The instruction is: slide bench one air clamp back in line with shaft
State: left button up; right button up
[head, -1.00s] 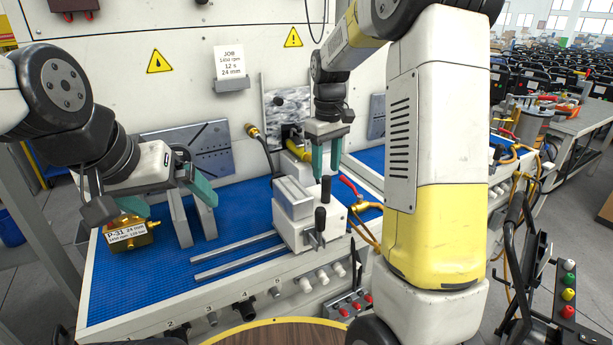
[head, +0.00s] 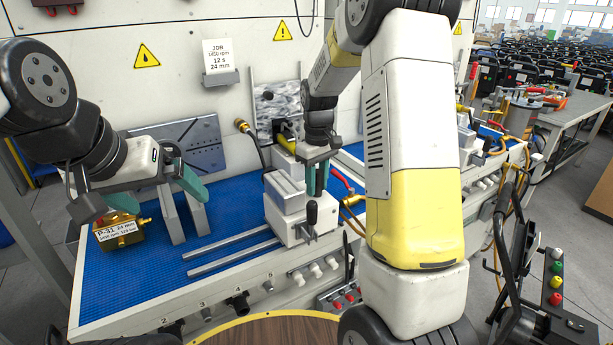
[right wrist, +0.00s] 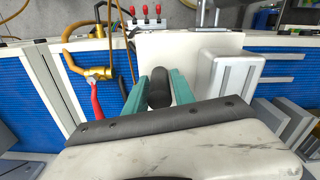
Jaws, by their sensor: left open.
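The air clamp (head: 288,222) is a white block with grey jaws on the blue bench, at the back right end of two grey rails (head: 235,258). It has a front black lever (head: 311,215) and a black knob on top. My right gripper (head: 316,184) is lowered over the clamp. In the right wrist view its green fingers (right wrist: 160,95) lie against both sides of the knob (right wrist: 159,86). The shaft line is partly hidden behind my right arm; a yellow part (head: 286,145) shows there. My left gripper (head: 178,193) is open and empty, above two upright grey plates.
A brass pump block (head: 118,232) labelled P-31 sits left on the bench. A red-handled valve (head: 342,180) with yellow hoses stands right of the clamp. Grey plates (head: 172,215) stand left.

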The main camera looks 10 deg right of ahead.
grip_shut()
dwell(1.1)
